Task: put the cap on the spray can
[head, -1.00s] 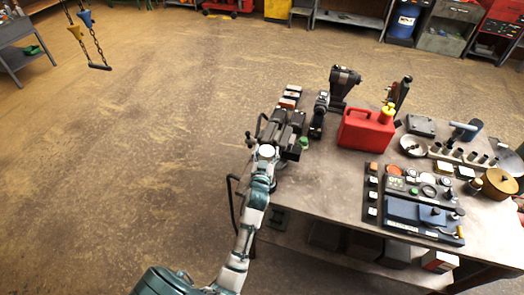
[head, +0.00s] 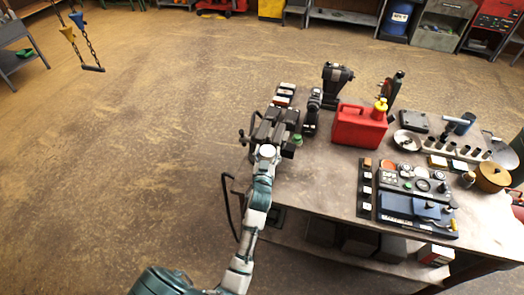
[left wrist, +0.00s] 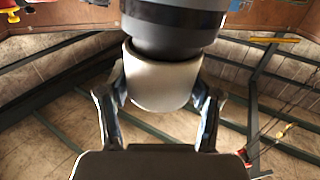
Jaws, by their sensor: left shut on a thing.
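My left gripper (head: 272,130) is over the near left corner of the workbench, seen from above in the head view. In the left wrist view its fingers (left wrist: 163,98) are shut on a pale, cylindrical cap-like piece (left wrist: 162,88), one finger on each side. A dark round body with a grey band (left wrist: 172,28) overlaps the upper end of the pale piece; I cannot tell whether they are joined. I cannot surely pick out the spray can. A small green-topped item (head: 297,140) stands just right of the gripper. My right gripper is not in view.
The workbench (head: 325,185) holds a red fuel can (head: 360,125), a dark upright tool (head: 336,82), a blue tray (head: 415,210) and a brass-coloured round pot (head: 491,177). A hanging chain (head: 88,45) is at the upper left. The floor left of the bench is clear.

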